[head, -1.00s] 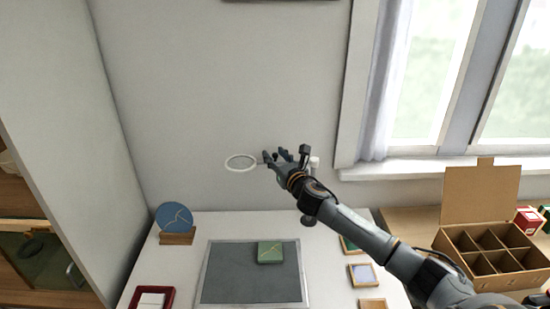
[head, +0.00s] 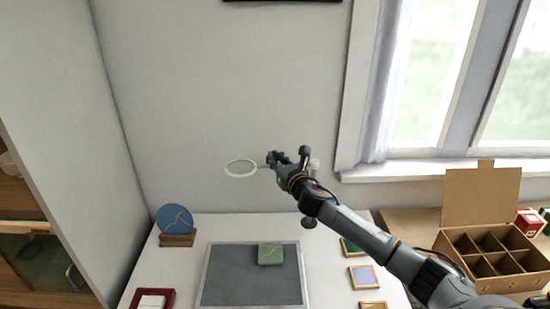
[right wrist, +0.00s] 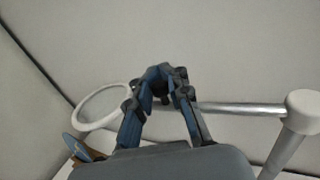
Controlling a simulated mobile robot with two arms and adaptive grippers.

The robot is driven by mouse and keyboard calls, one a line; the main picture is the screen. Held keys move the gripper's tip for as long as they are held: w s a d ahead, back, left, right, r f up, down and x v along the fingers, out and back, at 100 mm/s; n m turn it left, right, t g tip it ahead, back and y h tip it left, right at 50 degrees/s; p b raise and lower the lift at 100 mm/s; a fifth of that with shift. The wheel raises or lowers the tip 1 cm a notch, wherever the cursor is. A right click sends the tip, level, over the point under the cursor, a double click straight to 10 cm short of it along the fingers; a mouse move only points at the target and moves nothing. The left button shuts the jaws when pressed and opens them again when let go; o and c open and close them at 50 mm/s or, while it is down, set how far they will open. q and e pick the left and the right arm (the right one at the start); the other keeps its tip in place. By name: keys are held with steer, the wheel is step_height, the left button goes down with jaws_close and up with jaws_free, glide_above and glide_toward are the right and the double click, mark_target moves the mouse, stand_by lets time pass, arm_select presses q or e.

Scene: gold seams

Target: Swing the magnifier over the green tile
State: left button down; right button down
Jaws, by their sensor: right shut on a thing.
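The magnifier (head: 240,174) is a white ring on a thin metal arm, held up in front of the wall. In the right wrist view its bar (right wrist: 240,109) runs from the ring to a white-capped post at the right. My right gripper (head: 271,160) is shut on the bar just beside the ring; it also shows in the right wrist view (right wrist: 160,88). The green tile (head: 270,254) with gold seams lies on the dark grey mat (head: 240,288), below and slightly right of the ring. My left gripper is not in view.
A blue seamed disc (head: 175,219) stands in a wooden holder at the left of the white table. A red tray (head: 153,299) is at the front left. Small framed tiles (head: 363,276) line the right side. An open divided cardboard box (head: 484,246) stands further right.

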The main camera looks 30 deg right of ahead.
steer(key=s+n+g+y+b, duration=0.4)
steer(key=s+n+y+b, duration=0.6)
steer(key=y+b, duration=0.3)
steer(key=shift+a+r+y, duration=0.2)
steer(key=shift+a+y, duration=0.1)
steer(key=shift+y, duration=0.5)
steer(key=c, duration=1.5)
jaws_free()
steer(key=shift+c, duration=0.2)
steer(key=shift+o, duration=1.1)
steer(key=shift+s+d+f, duration=0.1)
